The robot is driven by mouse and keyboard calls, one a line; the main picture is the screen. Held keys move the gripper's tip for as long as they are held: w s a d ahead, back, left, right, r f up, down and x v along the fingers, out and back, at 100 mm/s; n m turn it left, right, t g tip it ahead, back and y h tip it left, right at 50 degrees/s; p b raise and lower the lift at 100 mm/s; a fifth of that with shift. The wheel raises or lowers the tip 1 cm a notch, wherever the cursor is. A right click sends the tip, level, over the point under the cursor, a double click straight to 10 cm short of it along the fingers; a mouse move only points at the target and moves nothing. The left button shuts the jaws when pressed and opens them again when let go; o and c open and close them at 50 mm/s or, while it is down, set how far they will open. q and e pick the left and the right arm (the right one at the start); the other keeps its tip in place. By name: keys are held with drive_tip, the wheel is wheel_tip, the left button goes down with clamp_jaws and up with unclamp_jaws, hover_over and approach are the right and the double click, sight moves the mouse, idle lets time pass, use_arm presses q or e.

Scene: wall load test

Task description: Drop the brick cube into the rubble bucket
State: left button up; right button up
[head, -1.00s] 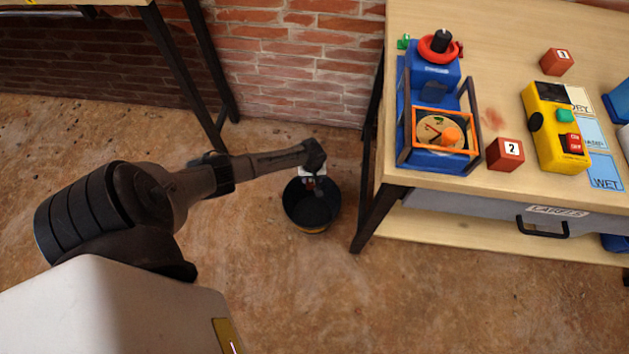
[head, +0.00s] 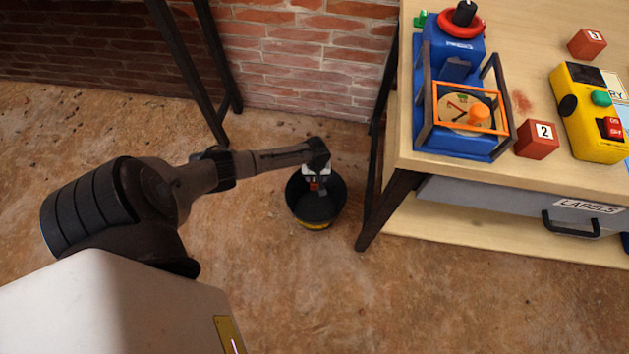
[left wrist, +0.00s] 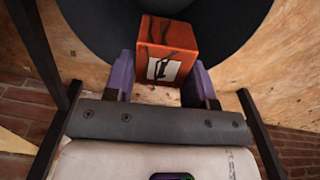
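The brick cube (left wrist: 166,52) is red-orange with dark cracks and a white label on one face. In the left wrist view it sits between the two purple finger pads of my left gripper (left wrist: 160,82), which is shut on it. My right gripper is not in view.
A workbench (head: 440,180) stands right of the bucket, its dark leg (head: 385,210) close by. On it are a blue device (head: 460,100), red numbered cubes (head: 537,139) and a yellow control box (head: 590,120). A brick wall (head: 300,65) is behind. The floor in front is clear.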

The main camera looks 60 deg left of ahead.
use_arm(q)
drive_tip(key=o, duration=0.4)
drive_tip(key=shift+o, duration=0.3)
wheel_tip(320, 180, up, 14)
drive_tip(key=p, duration=1)
drive_tip(key=shift+a+f, duration=0.1)
